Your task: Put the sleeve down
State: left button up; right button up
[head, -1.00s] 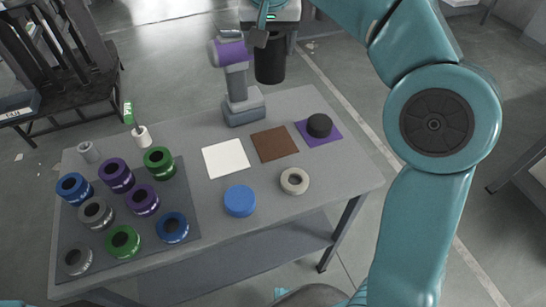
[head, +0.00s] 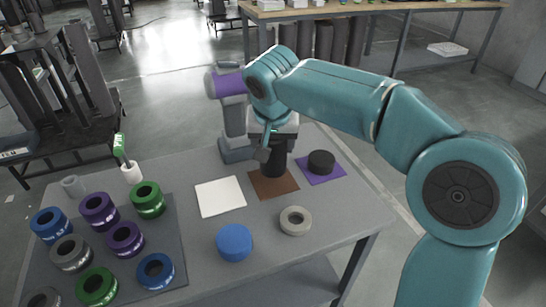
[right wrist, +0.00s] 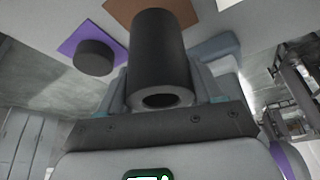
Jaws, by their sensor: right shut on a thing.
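The sleeve, a black hollow cylinder (head: 273,163), hangs upright in my right gripper (head: 272,146), which is shut on it. In the head view the sleeve's lower end is over the brown square (head: 270,189); I cannot tell whether it touches. The right wrist view shows the sleeve (right wrist: 158,48) between the fingers, its open near end towards the camera and its far end by the brown square (right wrist: 122,10). My left gripper is out of view.
A purple square (head: 333,174) with a black disc (head: 321,161) lies to the right, a white square (head: 220,197) to the left. A grey stand (head: 235,122) with a purple part rises close behind. A blue disc (head: 235,242) and grey ring (head: 295,219) lie in front.

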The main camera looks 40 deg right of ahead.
aim_at(272, 155)
notch_tip(272, 155, down, 3)
jog(key=shift+b, duration=0.4)
jog(key=shift+w+f, duration=0.1)
jog(key=shift+f, duration=0.1)
jog(key=shift+r, duration=0.15)
jog(key=o, duration=0.8)
jog(key=shift+f, duration=0.3)
jog(key=shift+c, duration=0.2)
jog(key=o, duration=0.4)
jog(key=shift+r, duration=0.1)
